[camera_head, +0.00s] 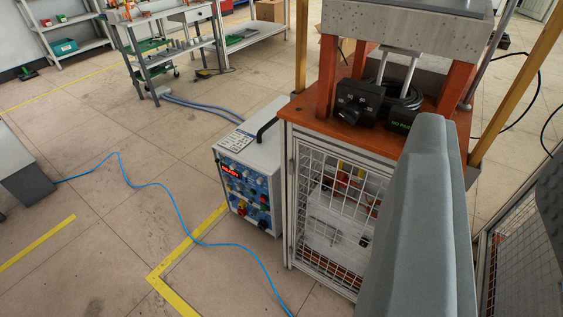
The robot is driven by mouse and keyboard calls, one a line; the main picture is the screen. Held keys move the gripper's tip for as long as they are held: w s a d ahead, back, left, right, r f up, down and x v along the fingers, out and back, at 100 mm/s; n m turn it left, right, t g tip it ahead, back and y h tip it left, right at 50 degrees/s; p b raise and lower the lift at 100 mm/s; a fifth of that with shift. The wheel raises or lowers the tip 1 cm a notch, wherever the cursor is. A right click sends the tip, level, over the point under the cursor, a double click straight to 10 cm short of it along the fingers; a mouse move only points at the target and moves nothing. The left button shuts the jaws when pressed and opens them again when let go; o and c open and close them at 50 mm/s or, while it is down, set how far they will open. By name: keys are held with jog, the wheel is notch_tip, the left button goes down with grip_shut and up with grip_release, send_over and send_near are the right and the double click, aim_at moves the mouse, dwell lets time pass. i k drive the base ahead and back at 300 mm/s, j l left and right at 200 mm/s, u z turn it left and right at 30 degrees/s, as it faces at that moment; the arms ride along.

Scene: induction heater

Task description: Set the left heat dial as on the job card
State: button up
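The induction heater is a white box (262,150) with a blue front panel (245,197), standing on the floor left of the wooden-topped bench. Its panel has a lit red display (230,171) and several small knobs and coloured buttons. The knobs are too small to tell which is the left heat dial or where it points. A printed sheet (238,141) lies on top of the box; its text is unreadable, and I cannot tell whether it is the job card.
The bench (291,125) has a wire-mesh front (332,200) and carries a black device (358,102) and coiled cable. A blue cable (175,208) crosses the floor. Yellow lines (185,246) mark the floor before the heater. Shelving (165,50) stands behind; floor at left is mostly clear.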

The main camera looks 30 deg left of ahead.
aim_at(226, 178)
jog(key=u, duration=1.15)
jog(key=z, duration=0.2)
